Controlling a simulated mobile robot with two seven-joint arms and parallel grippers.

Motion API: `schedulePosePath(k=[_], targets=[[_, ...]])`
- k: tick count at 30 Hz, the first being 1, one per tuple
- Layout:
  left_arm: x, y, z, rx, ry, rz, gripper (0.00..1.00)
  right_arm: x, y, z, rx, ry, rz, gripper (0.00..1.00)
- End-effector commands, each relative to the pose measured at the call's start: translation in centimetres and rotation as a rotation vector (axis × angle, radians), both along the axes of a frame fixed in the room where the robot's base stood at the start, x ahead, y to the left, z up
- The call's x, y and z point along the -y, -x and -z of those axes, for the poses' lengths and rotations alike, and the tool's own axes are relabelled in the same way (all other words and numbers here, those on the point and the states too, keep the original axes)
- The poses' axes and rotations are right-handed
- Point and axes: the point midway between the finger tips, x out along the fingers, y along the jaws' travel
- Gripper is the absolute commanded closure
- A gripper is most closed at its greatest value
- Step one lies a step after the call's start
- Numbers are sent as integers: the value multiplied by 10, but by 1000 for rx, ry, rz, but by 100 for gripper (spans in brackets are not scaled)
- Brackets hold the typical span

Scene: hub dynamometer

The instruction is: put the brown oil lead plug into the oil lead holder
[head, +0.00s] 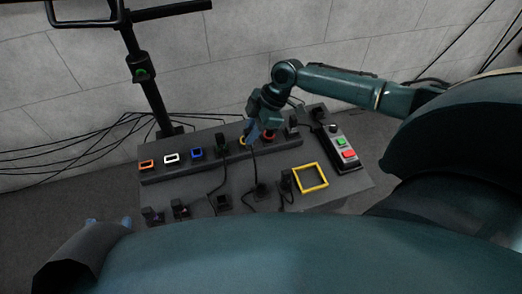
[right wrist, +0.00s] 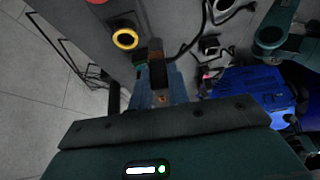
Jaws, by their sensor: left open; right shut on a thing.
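My right gripper (head: 252,134) is over the bench's raised rail, near the yellow-ringed and red-ringed holders. In the right wrist view its blue fingers (right wrist: 161,88) are shut on a dark brown plug (right wrist: 158,72), with a black cable trailing away. The yellow-ringed holder (right wrist: 125,39) lies beside the plug, apart from it in that picture. It also shows in the head view (head: 242,141), partly hidden by the gripper. I cannot tell which holder is the oil lead holder. My left gripper (head: 108,223) is at the lower left, open and empty, its blue tips just showing.
The rail also bears orange (head: 147,164), white (head: 171,158), blue (head: 196,153) and red (head: 268,136) framed holders. Several black plugs stand along the bench front. A yellow square frame (head: 311,177) and a button box (head: 341,145) are at the right. Loose cables lie behind.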

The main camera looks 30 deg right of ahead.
Motion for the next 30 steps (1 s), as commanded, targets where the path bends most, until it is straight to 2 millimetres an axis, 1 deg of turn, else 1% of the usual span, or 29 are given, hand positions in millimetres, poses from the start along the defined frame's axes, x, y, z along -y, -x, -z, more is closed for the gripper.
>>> schedulePosePath(k=[1, 3, 30], targets=[[0, 0, -6, 0, 0, 0, 57, -1, 4, -3, -1, 0, 0, 100], [0, 0, -10, 0, 0, 0, 57, -2, 8, -3, -1, -1, 0, 100], [0, 0, -54, 0, 0, 0, 57, -16, 60, -3, -1, -1, 0, 100]])
